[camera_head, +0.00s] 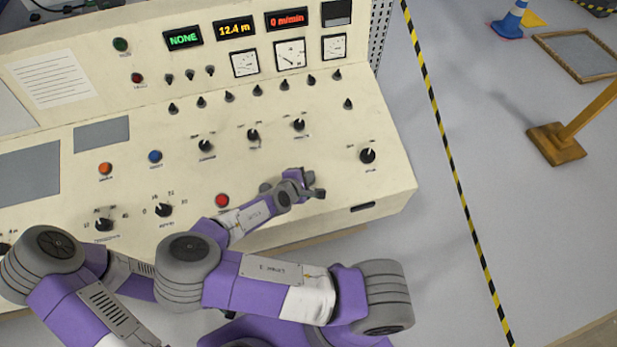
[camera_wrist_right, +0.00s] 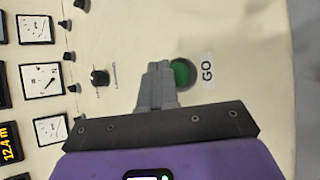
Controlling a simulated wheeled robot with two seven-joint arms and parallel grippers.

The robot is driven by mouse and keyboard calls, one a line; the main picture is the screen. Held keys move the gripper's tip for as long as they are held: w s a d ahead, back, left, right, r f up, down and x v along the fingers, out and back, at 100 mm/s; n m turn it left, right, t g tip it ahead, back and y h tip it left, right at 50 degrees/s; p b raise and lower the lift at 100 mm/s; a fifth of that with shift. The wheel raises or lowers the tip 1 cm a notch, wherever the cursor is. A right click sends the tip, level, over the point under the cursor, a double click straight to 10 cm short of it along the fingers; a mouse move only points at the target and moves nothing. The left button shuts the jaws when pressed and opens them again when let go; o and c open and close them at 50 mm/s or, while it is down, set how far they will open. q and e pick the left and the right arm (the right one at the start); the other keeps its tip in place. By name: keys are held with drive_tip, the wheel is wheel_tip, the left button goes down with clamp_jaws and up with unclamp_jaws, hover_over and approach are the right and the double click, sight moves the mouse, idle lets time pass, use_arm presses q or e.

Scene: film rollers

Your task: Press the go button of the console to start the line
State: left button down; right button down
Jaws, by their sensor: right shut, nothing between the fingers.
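The console (camera_head: 330,218) is a cream sloped panel with knobs, gauges and displays. Its green go button (camera_wrist_right: 181,72) shows in the right wrist view, beside a "GO" label (camera_wrist_right: 207,70). In the head view the button cannot be made out; my right gripper covers that area. My right gripper (camera_head: 309,187) is over the lower right part of the panel. In the wrist view its fingers (camera_wrist_right: 157,78) are shut and empty, just left of the button and overlapping its edge. Whether they touch the panel cannot be told. My left gripper is not in view.
The displays read "NONE" (camera_head: 183,37), "12.4 m" (camera_head: 235,29) and "0 m/min" (camera_head: 286,19). A red button (camera_head: 222,200) and a black knob (camera_head: 367,156) flank my right gripper. Floor with a yellow-black stripe (camera_head: 450,150) lies to the right.

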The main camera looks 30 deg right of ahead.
drive_tip(key=shift+f, duration=0.15)
drive_tip(key=shift+w+f, duration=0.1)
drive_tip(key=shift+f, duration=0.15)
drive_tip(key=shift+w+f+b, duration=0.1)
drive_tip(key=shift+f+b, duration=0.25)
drive_tip(key=shift+f, duration=0.15)
idle(0.8)
drive_tip(key=shift+r, duration=0.1)
drive_tip(key=shift+s+r+p, duration=0.25)
drive_tip(key=shift+r+p, duration=0.55)
drive_tip(key=shift+p, duration=0.15)
drive_tip(key=r+p, duration=0.2)
drive_tip(key=s+r+p, duration=0.1)
drive_tip(key=r+p, duration=0.1)
drive_tip(key=r, duration=0.1)
drive_tip(key=shift+a+p, duration=0.15)
drive_tip(key=shift+p, duration=0.2)
